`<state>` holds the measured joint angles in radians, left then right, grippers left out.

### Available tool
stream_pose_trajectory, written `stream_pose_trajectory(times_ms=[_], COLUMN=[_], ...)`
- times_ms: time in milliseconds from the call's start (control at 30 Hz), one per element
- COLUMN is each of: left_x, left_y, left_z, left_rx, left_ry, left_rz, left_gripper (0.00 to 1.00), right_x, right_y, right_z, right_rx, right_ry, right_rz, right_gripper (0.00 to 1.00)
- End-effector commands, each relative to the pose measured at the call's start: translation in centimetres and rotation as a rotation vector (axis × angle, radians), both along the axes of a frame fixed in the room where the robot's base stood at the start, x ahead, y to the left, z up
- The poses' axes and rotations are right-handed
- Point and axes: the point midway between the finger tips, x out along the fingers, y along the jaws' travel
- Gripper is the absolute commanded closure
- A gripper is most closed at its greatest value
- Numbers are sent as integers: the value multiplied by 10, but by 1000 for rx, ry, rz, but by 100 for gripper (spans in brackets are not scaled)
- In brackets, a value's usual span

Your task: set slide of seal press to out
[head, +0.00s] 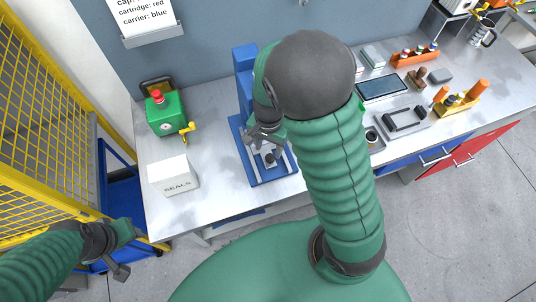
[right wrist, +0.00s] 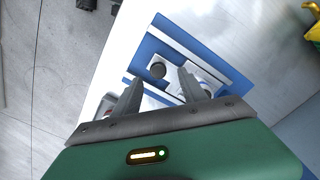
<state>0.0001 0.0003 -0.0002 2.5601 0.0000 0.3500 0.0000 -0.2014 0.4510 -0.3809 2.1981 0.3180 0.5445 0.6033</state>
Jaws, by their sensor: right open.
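The blue seal press (head: 243,62) stands on the bench, left of my right arm. Its blue base (head: 278,180) carries a light metal slide area with a small dark knob (head: 270,159). In the right wrist view the dark round knob (right wrist: 157,71) shows inside the blue base frame (right wrist: 200,40). My right gripper (head: 262,138) is over the press base; it is open and empty, its fingers (right wrist: 163,92) on either side below the knob in the picture. Contact cannot be told. My left gripper (head: 126,252) is open and empty, off the bench at lower left.
A white SEALS box (head: 175,176) and a green box with a red button (head: 165,112) stand left of the press. A dark tablet (head: 382,88), a grey tray (head: 402,122) and orange racks (head: 414,55) lie to the right. A yellow mesh fence (head: 40,110) borders the left.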

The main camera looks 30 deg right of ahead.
Motion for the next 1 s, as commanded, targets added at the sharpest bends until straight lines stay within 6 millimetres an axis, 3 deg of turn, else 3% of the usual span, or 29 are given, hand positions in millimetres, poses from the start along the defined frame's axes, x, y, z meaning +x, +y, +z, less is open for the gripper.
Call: stream_pose_trajectory(times_ms=[33, 200, 567, 933, 1000], left_x=[0, 0, 0, 0, 0], left_y=[0, 0, 0, 0, 0], left_z=[-4, -7, -7, -7, -7], left_rx=[0, 0, 0, 0, 0], left_ry=[0, -1, 0, 0, 0], left_rz=[0, 0, 0, 0, 0], left_gripper=[64, 64, 64, 64, 64], right_x=[-1, -2, -1, 0, 0], right_y=[-1, 0, 0, 0, 0], right_z=[-15, -42, -51, -50, -50], right_rx=[0, 1, 1, 1, 1], right_ry=[5, 1, -2, -3, -3], right_rz=[-3, -1, 1, 1, 1], right_gripper=[50, 50, 50, 97, 100])
